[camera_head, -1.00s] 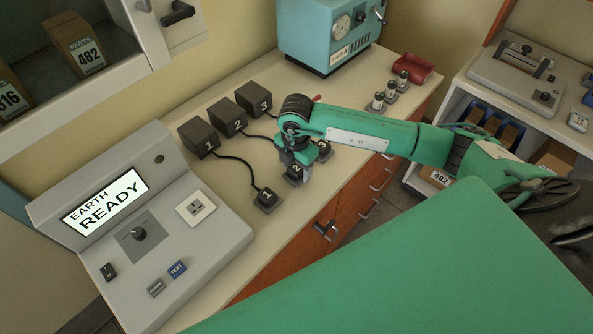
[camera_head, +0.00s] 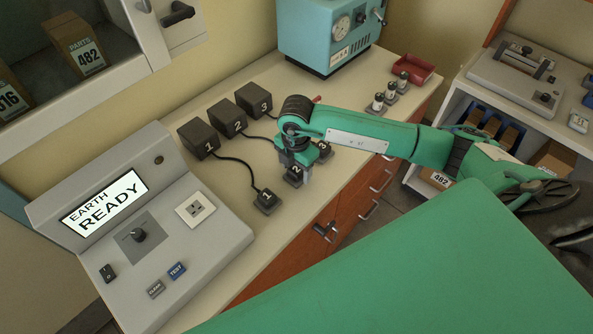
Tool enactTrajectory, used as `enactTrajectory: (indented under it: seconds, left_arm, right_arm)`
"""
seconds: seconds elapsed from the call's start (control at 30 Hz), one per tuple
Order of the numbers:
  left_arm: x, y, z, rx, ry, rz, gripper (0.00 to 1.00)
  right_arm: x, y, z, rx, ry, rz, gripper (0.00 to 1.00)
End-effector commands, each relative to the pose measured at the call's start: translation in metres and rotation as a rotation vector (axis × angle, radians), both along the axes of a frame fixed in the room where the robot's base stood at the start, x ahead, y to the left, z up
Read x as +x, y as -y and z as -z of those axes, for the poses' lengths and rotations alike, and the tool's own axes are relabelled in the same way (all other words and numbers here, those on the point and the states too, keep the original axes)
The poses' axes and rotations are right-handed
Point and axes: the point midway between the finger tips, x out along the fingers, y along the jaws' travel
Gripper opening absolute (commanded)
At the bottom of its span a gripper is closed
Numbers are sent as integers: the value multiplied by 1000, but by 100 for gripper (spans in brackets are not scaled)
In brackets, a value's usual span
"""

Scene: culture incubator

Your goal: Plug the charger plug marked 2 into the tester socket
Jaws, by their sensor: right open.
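The plug marked 2 (camera_head: 294,173) is a small dark block on the bench, with its number facing up. My right gripper (camera_head: 294,181) points down at it, with one finger on each side; the jaws are open. I cannot tell whether a finger touches the plug. Its charger, the black box marked 2 (camera_head: 228,118), sits farther back left. The tester socket (camera_head: 195,209) is a white square outlet on the grey tester (camera_head: 225,238), with nothing in it. The tester screen (camera_head: 105,201) reads EARTH READY. My left gripper is not in view.
The plug marked 1 (camera_head: 266,199) lies left of my right gripper, its cable running to charger 1 (camera_head: 199,139). The plug marked 3 (camera_head: 324,149) lies close on the right, partly hidden. Charger 3 (camera_head: 254,100) and a teal machine (camera_head: 328,32) stand behind.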

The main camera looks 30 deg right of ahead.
Motion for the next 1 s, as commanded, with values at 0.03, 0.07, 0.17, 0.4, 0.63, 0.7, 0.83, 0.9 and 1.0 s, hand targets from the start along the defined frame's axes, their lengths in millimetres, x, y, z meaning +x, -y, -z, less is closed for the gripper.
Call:
enactTrajectory:
  seconds: [0.03, 0.07, 0.17, 0.4, 0.63, 0.7, 0.83, 0.9, 1.0]
  left_arm:
    - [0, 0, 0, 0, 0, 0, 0]
    - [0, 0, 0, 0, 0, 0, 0]
    - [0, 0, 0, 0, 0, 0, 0]
    - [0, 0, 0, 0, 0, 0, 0]
    - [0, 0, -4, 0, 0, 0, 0]
    - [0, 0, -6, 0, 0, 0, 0]
    - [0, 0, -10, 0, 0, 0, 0]
    - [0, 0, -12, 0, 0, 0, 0]
    - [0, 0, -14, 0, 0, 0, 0]
  right_arm:
    - [0, 0, 0, 0, 0, 0, 60]
    - [0, 0, 0, 0, 0, 0, 56]
    - [0, 0, 0, 0, 0, 0, 36]
    - [0, 0, 0, 0, 1, 0, 1]
    - [0, 0, -6, 0, 1, 0, 1]
    - [0, 0, -9, 0, 1, 0, 1]
    - [0, 0, -14, 0, 1, 0, 1]
    - [0, 0, -17, 0, 1, 0, 1]
    - [0, 0, -21, 0, 1, 0, 1]
